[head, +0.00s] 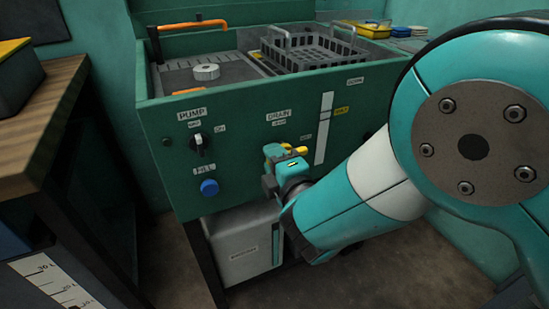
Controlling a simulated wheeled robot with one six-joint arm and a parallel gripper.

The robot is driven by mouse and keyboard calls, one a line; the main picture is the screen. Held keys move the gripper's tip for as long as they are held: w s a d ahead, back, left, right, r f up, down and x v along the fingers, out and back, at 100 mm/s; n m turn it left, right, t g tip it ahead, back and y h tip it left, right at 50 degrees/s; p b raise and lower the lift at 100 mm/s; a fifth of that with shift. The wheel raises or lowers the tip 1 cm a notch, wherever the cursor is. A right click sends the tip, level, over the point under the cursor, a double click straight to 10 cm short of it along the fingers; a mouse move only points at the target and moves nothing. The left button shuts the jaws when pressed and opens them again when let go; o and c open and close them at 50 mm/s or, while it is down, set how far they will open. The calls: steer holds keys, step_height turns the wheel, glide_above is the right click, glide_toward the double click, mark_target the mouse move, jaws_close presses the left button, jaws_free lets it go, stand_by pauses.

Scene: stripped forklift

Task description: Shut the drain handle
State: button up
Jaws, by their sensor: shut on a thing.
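The drain handle (297,149) is a small yellow lever on the front of a green parts-washer cabinet, below the DRAIN label (278,115). Only a bit of yellow shows above and beside my gripper, pointing to the right. My gripper (275,158) is at the panel, shut on the handle. The gripper body hides the handle's pivot and most of its lower part, so its exact angle is hard to tell.
A black pump knob (201,144) and a blue fill button (209,188) are left of my gripper. A wire basket (315,50) sits in the tank on top. A whitish container (243,244) stands below. A wooden bench (45,125) is at the left.

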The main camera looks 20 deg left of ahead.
steer(key=shift+w+d+f, duration=0.2)
steer(key=shift+d+f, duration=0.05)
steer(key=shift+d, duration=0.05)
steer(key=o, duration=0.6)
steer(key=shift+o, duration=0.2)
steer(key=shift+s+a+r, duration=0.1)
steer(key=shift+a+r, duration=0.05)
steer(key=shift+a, duration=0.05)
steer(key=b+v, duration=1.7)
steer(key=shift+s, duration=0.2)
steer(key=shift+d, duration=0.15)
